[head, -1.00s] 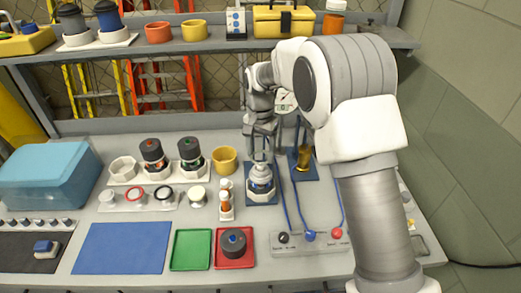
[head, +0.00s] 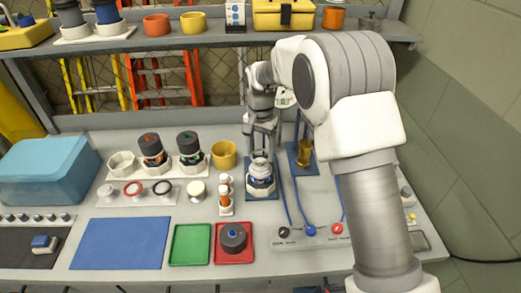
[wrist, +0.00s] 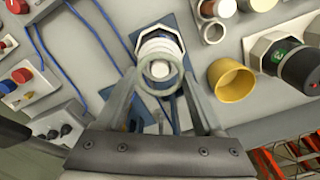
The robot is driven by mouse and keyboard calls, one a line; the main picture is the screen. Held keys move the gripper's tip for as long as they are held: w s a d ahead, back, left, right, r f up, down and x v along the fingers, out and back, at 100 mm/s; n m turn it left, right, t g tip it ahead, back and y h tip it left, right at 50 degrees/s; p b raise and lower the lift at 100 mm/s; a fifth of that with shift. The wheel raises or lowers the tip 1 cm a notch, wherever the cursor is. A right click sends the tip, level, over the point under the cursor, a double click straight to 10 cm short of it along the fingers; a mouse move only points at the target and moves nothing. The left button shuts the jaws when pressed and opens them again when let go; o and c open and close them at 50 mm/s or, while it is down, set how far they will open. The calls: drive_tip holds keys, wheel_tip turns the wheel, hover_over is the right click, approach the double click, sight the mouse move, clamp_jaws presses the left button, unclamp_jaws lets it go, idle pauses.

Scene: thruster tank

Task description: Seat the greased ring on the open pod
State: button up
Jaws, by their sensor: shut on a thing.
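My gripper (wrist: 160,88) is shut on a pale grey-green ring (wrist: 142,76), which I take to be the greased ring. The ring hangs between the fingertips. The open pod (wrist: 160,40), white with a blue-grey body, stands upright on a blue mat; in the wrist view the ring overlaps its near side. In the head view my gripper (head: 262,152) is right over the pod (head: 260,184). I cannot tell whether the ring touches the pod.
A brass-coloured part (head: 304,152) stands on another blue mat to the right. Blue cables run to a control panel (head: 310,235) in front. The blue mat (head: 122,243) is bare.

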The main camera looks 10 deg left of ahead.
drive_tip(key=shift+f+b, duration=0.75)
drive_tip(key=shift+f, duration=0.7)
idle(0.6)
drive_tip(key=o, duration=1.3)
drive_tip(key=shift+r, duration=0.1)
wheel_tip(320, 180, up, 17)
drive_tip(key=shift+r+p, duration=0.15)
drive_tip(key=shift+p, duration=0.15)
